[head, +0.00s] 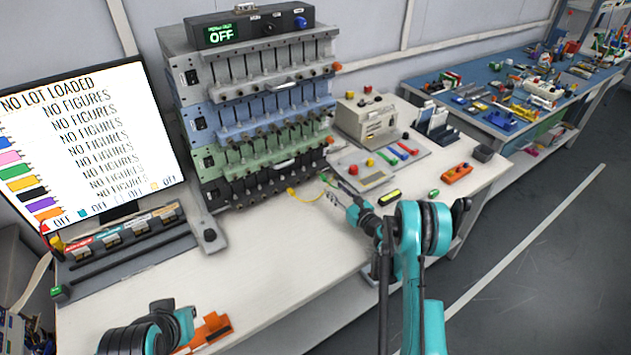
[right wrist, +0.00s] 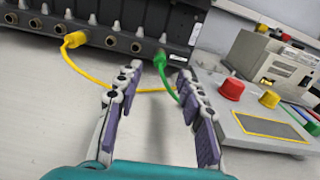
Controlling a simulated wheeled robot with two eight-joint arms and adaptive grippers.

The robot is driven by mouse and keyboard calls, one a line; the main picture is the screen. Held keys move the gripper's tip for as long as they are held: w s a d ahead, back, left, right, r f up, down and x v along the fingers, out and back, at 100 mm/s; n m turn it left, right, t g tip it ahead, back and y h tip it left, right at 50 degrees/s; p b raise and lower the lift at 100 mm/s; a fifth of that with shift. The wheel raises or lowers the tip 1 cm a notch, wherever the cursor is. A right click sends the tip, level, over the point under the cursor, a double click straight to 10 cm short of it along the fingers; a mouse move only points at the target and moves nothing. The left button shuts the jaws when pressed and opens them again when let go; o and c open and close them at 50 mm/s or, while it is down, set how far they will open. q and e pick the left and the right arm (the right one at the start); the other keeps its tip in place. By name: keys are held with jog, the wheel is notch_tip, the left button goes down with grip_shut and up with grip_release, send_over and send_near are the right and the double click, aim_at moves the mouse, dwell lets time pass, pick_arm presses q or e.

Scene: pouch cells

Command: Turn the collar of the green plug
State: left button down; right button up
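The green plug (right wrist: 160,62) sits at the front of the black bottom unit near its right end. Its green cable curves down behind my right finger in the right wrist view. I cannot tell how deeply it is seated. My right gripper (right wrist: 158,78) is open, its two purple-padded fingers apart, with the plug showing beyond and between the fingertips. Nothing is between the pads. In the head view the right gripper (head: 334,192) is small, just in front of the black unit. Part of my left arm shows at the bottom left, but its fingers are not visible.
A yellow plug (right wrist: 75,40) is in the black unit (right wrist: 110,22) to the left; its cable crosses behind my fingers. A grey panel with red and yellow buttons (right wrist: 270,125) stands close on the right. The white table (head: 270,260) in front is mostly clear.

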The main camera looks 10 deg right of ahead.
aim_at(324, 181)
jog(key=shift+w+f, duration=0.1)
jog(key=shift+f, duration=0.15)
jog(key=shift+w+a, duration=0.1)
jog(key=shift+w, duration=0.15)
jog(key=b+x, duration=0.2)
jog(key=x, duration=0.4)
jog(key=shift+w, duration=0.15)
jog(key=shift+w+a, duration=0.15)
jog(key=shift+w, duration=0.25)
grip_shut()
